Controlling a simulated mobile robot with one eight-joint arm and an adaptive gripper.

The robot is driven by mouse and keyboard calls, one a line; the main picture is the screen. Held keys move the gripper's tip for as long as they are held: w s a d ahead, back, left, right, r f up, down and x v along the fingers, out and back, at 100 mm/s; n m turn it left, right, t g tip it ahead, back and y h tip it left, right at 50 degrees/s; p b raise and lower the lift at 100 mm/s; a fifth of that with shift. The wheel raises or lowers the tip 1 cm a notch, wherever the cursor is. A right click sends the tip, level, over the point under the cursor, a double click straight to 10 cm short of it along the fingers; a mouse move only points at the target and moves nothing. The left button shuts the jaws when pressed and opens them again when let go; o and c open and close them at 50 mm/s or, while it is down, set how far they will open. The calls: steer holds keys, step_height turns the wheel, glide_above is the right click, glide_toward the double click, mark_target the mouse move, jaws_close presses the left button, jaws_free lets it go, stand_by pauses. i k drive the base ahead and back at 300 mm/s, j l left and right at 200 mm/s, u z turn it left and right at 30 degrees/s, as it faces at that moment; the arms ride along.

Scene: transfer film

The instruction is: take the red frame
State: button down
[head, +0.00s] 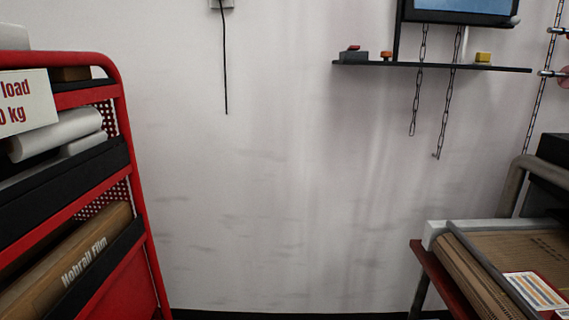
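A red metal frame (119,130) stands at the left in the head view. It is a shelf rack with red uprights, red rails and perforated side panels, and the picture's left edge cuts it off. Its shelves hold white rolls (58,135) and a brown box (75,262) marked "Nobrall Film". A white sign (25,100) with red lettering hangs at its upper left. A red-edged cart (428,272) at the lower right is also partly in view. My gripper is not in view.
A dark wall shelf (360,65) with small items and a screen (463,8) is at the upper right. Chains (418,85) hang below it. A cardboard box (520,255) lies on the cart. Bare wall lies between rack and cart; a black cable (225,70) hangs there.

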mark_target(550, 303)
steer(key=i+j+z, duration=0.1)
steer(key=z, duration=0.35)
steer(key=i+j+z, duration=0.2)
steer(key=z, duration=0.2)
steer(key=i+j+z, duration=0.25)
steer(key=z, duration=0.2)
steer(key=i+j+z, duration=0.15)
steer(key=z, duration=0.3)
steer(key=j+z, duration=0.45)
steer(key=i+j+z, duration=0.1)
steer(key=j+z, duration=0.8)
steer(key=j, duration=0.25)
steer(key=l+z, duration=0.15)
steer(key=l, duration=0.25)
steer(key=i+l+z, duration=0.1)
steer(key=l, duration=0.35)
steer(key=i+l+z, duration=0.15)
steer(key=l, duration=0.25)
steer(key=k, duration=0.05)
